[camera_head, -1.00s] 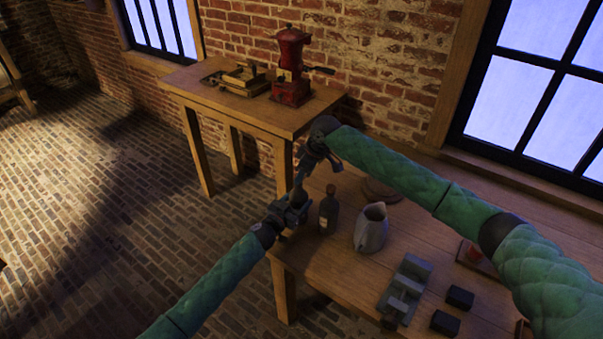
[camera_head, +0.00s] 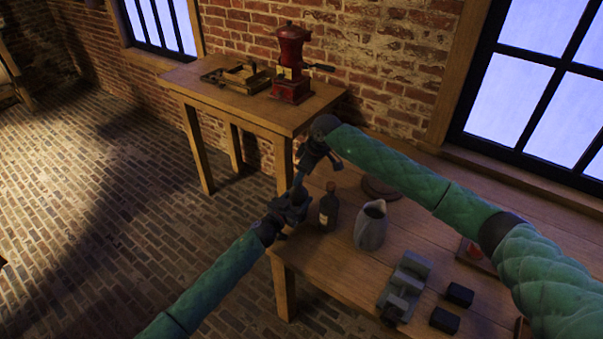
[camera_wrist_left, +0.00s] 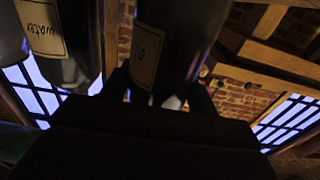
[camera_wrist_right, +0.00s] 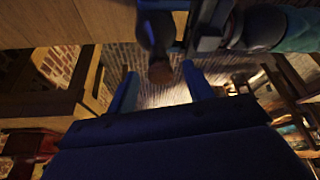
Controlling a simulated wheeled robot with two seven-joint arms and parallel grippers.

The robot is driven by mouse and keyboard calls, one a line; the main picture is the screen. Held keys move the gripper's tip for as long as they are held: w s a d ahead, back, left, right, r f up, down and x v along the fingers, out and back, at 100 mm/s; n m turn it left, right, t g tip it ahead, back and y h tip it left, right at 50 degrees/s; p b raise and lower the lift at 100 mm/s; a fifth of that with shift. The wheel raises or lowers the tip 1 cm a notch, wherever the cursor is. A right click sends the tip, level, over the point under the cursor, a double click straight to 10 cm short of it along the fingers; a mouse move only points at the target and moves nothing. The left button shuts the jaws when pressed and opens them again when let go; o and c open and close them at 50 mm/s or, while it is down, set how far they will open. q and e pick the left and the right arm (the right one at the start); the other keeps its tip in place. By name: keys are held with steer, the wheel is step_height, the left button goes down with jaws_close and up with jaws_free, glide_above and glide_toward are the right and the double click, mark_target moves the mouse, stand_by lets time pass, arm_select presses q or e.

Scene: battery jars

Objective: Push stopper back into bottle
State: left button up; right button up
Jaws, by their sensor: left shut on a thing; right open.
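My left gripper (camera_head: 290,208) is shut on a dark bottle, just off the table's left edge. In the left wrist view this bottle (camera_wrist_left: 182,40) stands between the fingers, its pale label partly visible. In the right wrist view a brown round stopper (camera_wrist_right: 160,72) shows at the end of the bottle's dark neck (camera_wrist_right: 156,35); how deep it sits I cannot tell. My right gripper (camera_wrist_right: 160,88) is open, its blue fingers on either side of the stopper and apart from it. In the head view the right gripper (camera_head: 303,172) is just above the left one.
A second dark bottle (camera_head: 328,207) stands on the table (camera_head: 325,262) close to my left gripper; its label reads "water" (camera_wrist_left: 42,28). A grey pitcher (camera_head: 370,228), a grey block fixture (camera_head: 404,287) and black blocks (camera_head: 460,295) are farther right. A red grinder (camera_head: 291,65) stands on the back table.

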mark_target(293, 203)
steer(key=v, duration=1.1)
steer(key=shift+r, duration=0.3)
steer(key=shift+d, duration=0.1)
arm_select(q)
steer(key=o, duration=1.5)
steer(key=shift+c, duration=0.2)
steer(key=shift+s, duration=0.1)
arm_select(e)
steer(key=shift+f, duration=0.1)
arm_select(q)
steer(key=b+v, duration=0.2)
steer(key=v, duration=0.4)
steer(key=shift+a+f, duration=0.1)
steer(key=shift+f, duration=0.05)
steer(key=shift+s+a, duration=0.4)
steer(key=shift+s, duration=0.2)
arm_select(e)
steer(key=shift+f, duration=1.15)
